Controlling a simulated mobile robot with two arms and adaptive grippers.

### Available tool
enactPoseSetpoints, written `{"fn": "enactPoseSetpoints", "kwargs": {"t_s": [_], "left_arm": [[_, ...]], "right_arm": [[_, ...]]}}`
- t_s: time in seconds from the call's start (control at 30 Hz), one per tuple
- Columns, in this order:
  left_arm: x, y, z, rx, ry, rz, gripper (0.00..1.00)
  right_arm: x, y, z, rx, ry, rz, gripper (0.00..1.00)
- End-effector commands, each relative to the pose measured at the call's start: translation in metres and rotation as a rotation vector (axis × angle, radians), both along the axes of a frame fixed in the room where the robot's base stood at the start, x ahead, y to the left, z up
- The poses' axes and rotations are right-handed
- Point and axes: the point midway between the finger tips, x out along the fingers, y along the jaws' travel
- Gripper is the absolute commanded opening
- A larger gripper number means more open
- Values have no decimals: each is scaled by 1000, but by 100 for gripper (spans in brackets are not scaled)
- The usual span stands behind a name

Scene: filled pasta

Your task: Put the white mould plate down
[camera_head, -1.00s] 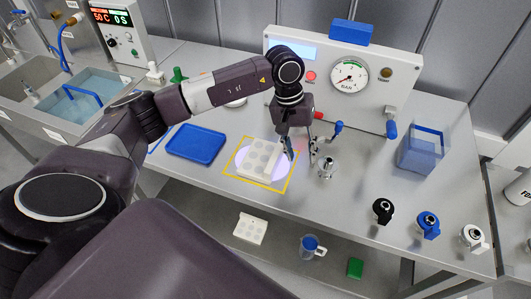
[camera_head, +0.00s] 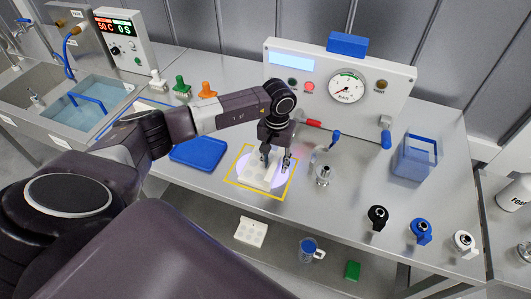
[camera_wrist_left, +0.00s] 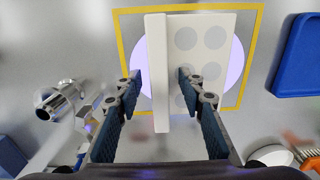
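The white mould plate (camera_head: 256,172) lies flat on the lit disc inside the yellow square outline (camera_head: 235,183). In the left wrist view the plate (camera_wrist_left: 215,40) shows round grey recesses and a raised white bar along one side. My left gripper (camera_head: 275,164) is directly over the plate, pointing down. In the left wrist view its fingers (camera_wrist_left: 160,88) stand open on either side of the bar, with gaps visible. The plate's far side is partly hidden by the gripper in the head view. My right gripper is not in view.
A blue tray (camera_head: 200,153) lies left of the square. A metal fitting (camera_head: 323,174) stands close on its right, and the gauge panel (camera_head: 392,75) is behind. Black, blue and white fittings stand front right. Another pale dotted plate (camera_head: 251,232) is on the lower shelf.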

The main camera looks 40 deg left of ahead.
Motion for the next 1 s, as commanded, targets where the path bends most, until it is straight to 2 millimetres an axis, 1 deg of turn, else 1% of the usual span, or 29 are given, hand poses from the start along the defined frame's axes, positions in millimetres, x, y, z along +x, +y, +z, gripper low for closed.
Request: {"fn": "enactPoseSetpoints", "kwargs": {"t_s": [0.13,0.17,0.47,0.87,1.0], "left_arm": [[0,0,0,-1,-1,0,36],[0,0,0,-1,-1,0,34],[0,0,0,-1,-1,0,1],[1,0,1,-1,-2,0,0],[2,-1,5,-2,-5,0,0]], "right_arm": [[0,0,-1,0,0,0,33],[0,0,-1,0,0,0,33],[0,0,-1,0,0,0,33],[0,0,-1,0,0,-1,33],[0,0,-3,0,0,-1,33]]}}
